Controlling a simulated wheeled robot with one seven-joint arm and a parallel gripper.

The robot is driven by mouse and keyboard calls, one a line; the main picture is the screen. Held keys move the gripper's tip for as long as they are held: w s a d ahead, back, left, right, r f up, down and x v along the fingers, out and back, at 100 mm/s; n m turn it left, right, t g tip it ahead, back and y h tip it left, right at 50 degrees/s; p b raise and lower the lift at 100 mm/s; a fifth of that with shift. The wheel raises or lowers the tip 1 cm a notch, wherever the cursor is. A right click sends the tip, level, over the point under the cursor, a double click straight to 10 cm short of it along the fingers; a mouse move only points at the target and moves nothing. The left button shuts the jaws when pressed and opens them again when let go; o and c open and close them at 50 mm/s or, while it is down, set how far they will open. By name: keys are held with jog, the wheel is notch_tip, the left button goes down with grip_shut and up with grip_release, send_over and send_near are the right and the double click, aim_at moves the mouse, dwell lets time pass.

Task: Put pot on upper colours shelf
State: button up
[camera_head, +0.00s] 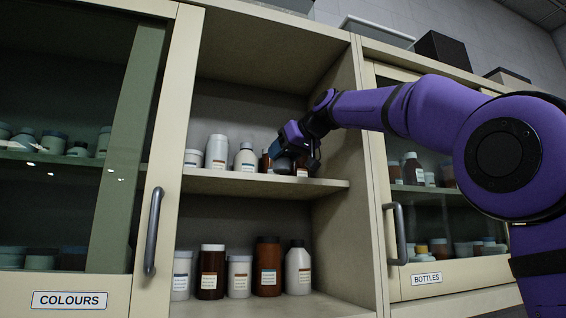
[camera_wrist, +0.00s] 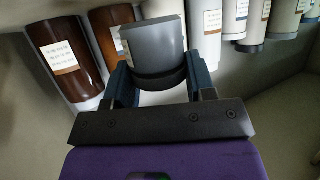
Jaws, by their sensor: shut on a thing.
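The pot (camera_wrist: 155,45) is a grey cylinder with a dark band at the end nearest the wrist camera. My gripper (camera_wrist: 163,78) is shut on it, with one blue-grey finger on each side. In the head view my gripper (camera_head: 288,146) reaches into the upper right of the open cabinet section, and the pot (camera_head: 284,165) shows only as a small dark shape there. The upper shelf (camera_head: 240,183) holds several bottles to the left of the gripper. Whether the pot touches the shelf cannot be told.
Brown bottles (camera_wrist: 65,55) stand close to the pot in the wrist view, with white bottles on the other side. Several bottles (camera_head: 268,268) stand on the lower level. The COLOURS door (camera_head: 150,120) is at left, the BOTTLES cabinet (camera_head: 398,285) at right. The upper shelf's right end looks bare.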

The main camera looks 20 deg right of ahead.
jog(key=shift+f, duration=1.1)
jog(key=o, duration=0.9)
jog(key=shift+f, duration=0.1)
jog(key=shift+o, duration=0.2)
jog(key=shift+s+d+r, duration=0.1)
jog(key=shift+r, duration=0.1)
jog(key=v, duration=1.2)
jog(key=s+f+m+g+h, duration=0.1)
jog(key=s+f, duration=0.7)
jog(key=f, duration=0.8)
jog(key=s+d+f+m+g+h, duration=0.1)
jog(key=s+f+m+g+h, duration=0.1)
jog(key=s+f, duration=0.7)
jog(key=s+f+m+g+h, duration=0.2)
jog(key=s+f, duration=0.6)
jog(key=f, duration=1.5)
jog(key=shift+s+d+g+h, duration=0.2)
jog(key=shift+d+g+h, duration=0.25)
jog(key=shift+g, duration=0.55)
